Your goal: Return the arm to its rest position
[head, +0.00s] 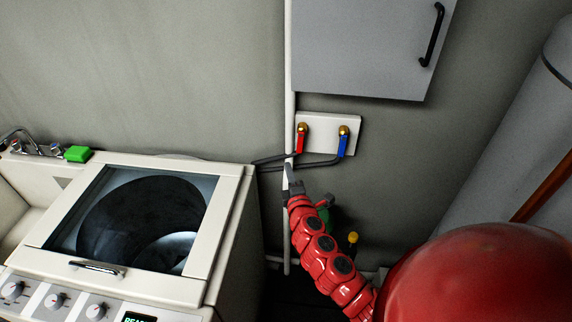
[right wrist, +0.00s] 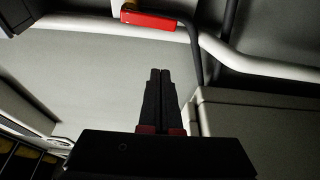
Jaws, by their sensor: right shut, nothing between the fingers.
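My right arm (head: 322,250) is red and reaches up from the lower right in the head view. Its gripper (head: 290,172) is near the wall, just below the red valve handle (head: 301,139) and left of the blue valve handle (head: 343,145). In the right wrist view the two dark fingers of the right gripper (right wrist: 160,75) are together with nothing between them. The red handle (right wrist: 148,20) shows beyond the fingertips, with a gap between. My left gripper is in neither view.
A top-loading washer (head: 240,210) with a glass lid stands on the left. A green block (head: 78,154) lies behind it by a sink. A grey wall cabinet (head: 365,45) hangs above the white valve plate (head: 323,120). A large grey cylinder (head: 495,165) stands at the right.

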